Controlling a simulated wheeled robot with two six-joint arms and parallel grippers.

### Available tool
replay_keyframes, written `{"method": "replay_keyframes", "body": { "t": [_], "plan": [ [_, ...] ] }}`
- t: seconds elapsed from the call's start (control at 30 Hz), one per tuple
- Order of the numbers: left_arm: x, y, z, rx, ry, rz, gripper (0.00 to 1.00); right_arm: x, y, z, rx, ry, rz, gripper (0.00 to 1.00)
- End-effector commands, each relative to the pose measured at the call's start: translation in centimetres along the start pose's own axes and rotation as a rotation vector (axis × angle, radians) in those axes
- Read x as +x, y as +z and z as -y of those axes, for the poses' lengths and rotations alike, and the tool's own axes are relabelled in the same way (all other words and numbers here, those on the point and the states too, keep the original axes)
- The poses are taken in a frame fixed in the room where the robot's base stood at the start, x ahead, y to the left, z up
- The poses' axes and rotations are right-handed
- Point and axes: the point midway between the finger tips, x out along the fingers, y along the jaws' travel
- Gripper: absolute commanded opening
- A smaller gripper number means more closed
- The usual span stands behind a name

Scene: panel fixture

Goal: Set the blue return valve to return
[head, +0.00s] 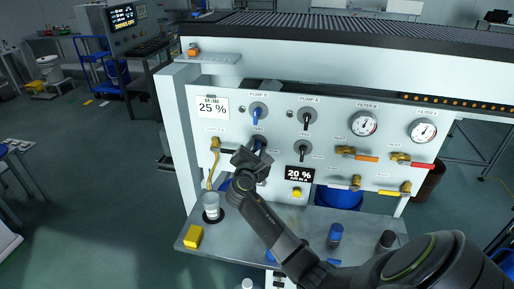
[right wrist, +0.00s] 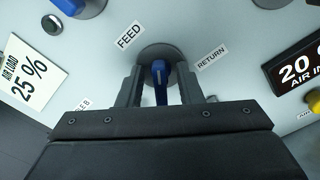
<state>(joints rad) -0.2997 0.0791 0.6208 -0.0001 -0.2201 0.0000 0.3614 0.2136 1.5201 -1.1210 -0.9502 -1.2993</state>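The blue return valve (right wrist: 159,78) is a blue lever handle on a round grey base, seen in the right wrist view between the labels FEED (right wrist: 129,36) and RETURN (right wrist: 212,57). My right gripper (right wrist: 159,88) has one finger on each side of the handle, with a narrow gap showing on both sides. In the head view my right gripper (head: 254,158) is at the panel below the pump B knob (head: 258,112) and hides most of the valve. My left gripper is not in view.
The panel (head: 330,112) also carries a black-handled pump A knob (head: 306,119), two gauges (head: 364,123) and several brass valves with coloured levers. A yellow block (head: 193,237), a clear jar (head: 211,207) and a blue-capped container (head: 335,233) stand on the shelf below.

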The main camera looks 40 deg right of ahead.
Motion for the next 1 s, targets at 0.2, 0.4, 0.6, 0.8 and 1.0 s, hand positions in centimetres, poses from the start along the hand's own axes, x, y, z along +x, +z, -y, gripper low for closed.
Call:
{"method": "replay_keyframes", "body": {
  "t": [0.2,0.4,0.6,0.8,1.0],
  "plan": [
    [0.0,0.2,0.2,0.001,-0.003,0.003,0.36,0.0,0.0,0.0,0.000,0.000,0.000,0.12],
    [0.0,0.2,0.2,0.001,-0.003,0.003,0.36,0.0,0.0,0.0,0.000,0.000,0.000,0.00],
    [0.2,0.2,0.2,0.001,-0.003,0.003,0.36,0.0,-0.1,0.0,0.023,0.001,0.000,0.00],
    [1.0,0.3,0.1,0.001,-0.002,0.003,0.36,0.1,-0.1,0.1,0.108,0.002,0.002,0.00],
    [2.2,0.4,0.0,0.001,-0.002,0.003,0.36,0.1,-0.2,0.2,0.264,0.002,0.002,0.00]
  ]
}}
